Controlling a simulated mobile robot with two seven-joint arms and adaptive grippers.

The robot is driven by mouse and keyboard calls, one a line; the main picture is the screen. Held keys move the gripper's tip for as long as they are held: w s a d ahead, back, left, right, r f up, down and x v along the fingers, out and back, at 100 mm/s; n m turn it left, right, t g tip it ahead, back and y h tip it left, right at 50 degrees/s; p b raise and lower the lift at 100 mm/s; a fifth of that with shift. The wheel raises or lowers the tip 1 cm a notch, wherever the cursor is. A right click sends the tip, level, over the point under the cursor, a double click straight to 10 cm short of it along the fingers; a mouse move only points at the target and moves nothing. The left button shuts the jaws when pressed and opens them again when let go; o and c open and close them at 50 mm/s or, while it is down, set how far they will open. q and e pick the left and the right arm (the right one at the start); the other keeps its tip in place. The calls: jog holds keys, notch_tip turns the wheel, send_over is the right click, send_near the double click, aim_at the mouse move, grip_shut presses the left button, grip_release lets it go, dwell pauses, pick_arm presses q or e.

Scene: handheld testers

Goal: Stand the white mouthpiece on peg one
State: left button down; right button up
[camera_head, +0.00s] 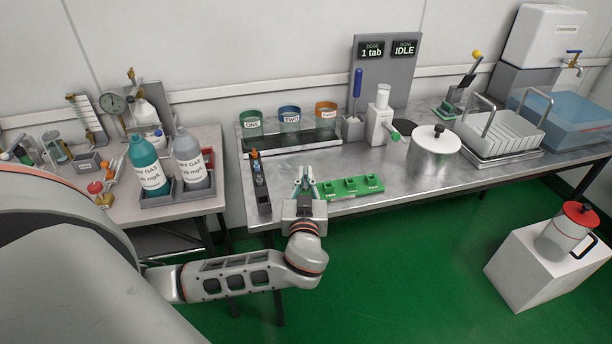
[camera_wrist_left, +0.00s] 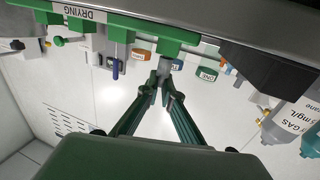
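The green drying rack (camera_head: 349,188) lies at the front edge of the steel bench, with several short posts. My left gripper (camera_head: 304,178) is at the rack's left end. In the left wrist view, which is upside down, the rack (camera_wrist_left: 110,27) runs along the top. There the fingertips (camera_wrist_left: 163,88) come together around a short pale piece (camera_wrist_left: 167,72), which looks like the mouthpiece, at the rack's end post. Whether it touches the post cannot be told. The head view hides the piece behind the fingers. My right gripper is not in view.
Cups labelled ONE (camera_head: 252,124), TWO (camera_head: 290,118) and THREE (camera_head: 326,114) stand behind. A dark narrow rack (camera_head: 262,186) is close on the gripper's left. A white device (camera_head: 380,118) and a steel pot (camera_head: 433,155) are to the right. Gas bottles (camera_head: 189,158) stand on the left table.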

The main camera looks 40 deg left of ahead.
pick_arm(q)
jog(key=shift+f, duration=0.25)
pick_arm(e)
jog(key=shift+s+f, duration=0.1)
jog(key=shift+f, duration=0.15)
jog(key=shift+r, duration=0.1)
pick_arm(q)
jog(key=c, duration=2.2)
grip_release()
jog(key=shift+o, duration=0.2)
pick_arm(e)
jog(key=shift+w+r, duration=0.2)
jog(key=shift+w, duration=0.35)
pick_arm(q)
jog(key=shift+s+d, duration=0.1)
jog(key=shift+s, duration=0.05)
jog(key=v, duration=1.1)
jog(key=shift+s+d, duration=0.2)
jog(key=shift+d, duration=0.05)
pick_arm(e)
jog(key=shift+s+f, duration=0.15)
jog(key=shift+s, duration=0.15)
